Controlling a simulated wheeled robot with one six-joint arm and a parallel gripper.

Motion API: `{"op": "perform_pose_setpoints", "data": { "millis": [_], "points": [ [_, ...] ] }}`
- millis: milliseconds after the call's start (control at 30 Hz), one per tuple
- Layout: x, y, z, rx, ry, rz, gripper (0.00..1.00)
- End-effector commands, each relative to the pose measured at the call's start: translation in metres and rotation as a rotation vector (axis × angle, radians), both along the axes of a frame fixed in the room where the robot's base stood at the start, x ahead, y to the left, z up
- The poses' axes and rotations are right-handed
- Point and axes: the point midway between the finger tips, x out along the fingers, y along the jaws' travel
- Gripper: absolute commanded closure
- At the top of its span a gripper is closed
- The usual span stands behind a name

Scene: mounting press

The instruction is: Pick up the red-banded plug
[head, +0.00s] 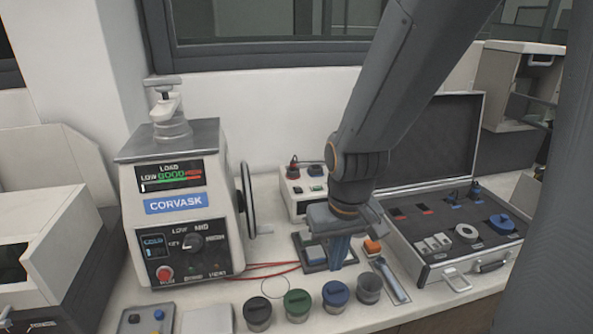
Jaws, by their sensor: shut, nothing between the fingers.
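My gripper (341,262) points down over the bench in the middle of the head view, its fingers closed with nothing between them. Behind it to the left, a small dark plug with red on it (293,163) stands upright on the white socket box (289,199); it looks like the red-banded plug, but it is too small to be sure. My gripper is apart from it, in front and to the right. The open case (405,268) at right has two red-marked slots, with no plug clearly visible in them, and dark plugs by blue marks (474,187).
The CORVASK press (176,232) with its side handwheel (247,200) stands left. Several jars, including a green-lidded one (297,304), line the front edge. An orange block (372,246) and a grey tool (391,280) lie close to my gripper. Red cables cross the bench.

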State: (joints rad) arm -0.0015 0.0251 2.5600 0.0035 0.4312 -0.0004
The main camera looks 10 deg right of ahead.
Motion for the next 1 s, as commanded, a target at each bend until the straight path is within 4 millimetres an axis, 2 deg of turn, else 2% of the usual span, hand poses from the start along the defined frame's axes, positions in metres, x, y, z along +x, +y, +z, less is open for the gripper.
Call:
{"op": "perform_pose_setpoints", "data": {
  "millis": [400, 467, 567, 633, 767, 800, 1000],
  "points": [
    [0.0, 0.0, 0.0, 0.0, 0.0, 0.0, 1.0],
    [0.001, 0.0, 0.0, 0.0, 0.0, 0.001, 0.9],
    [0.014, 0.0, 0.001, 0.002, -0.006, 0.01, 0.73],
    [0.037, 0.0, 0.004, 0.005, -0.016, 0.028, 0.62],
    [0.102, -0.002, 0.014, 0.014, -0.046, 0.088, 0.62],
    [0.125, -0.003, 0.018, 0.018, -0.056, 0.111, 0.62],
    [0.23, -0.01, 0.044, 0.04, -0.117, 0.24, 0.62]
  ]
}}
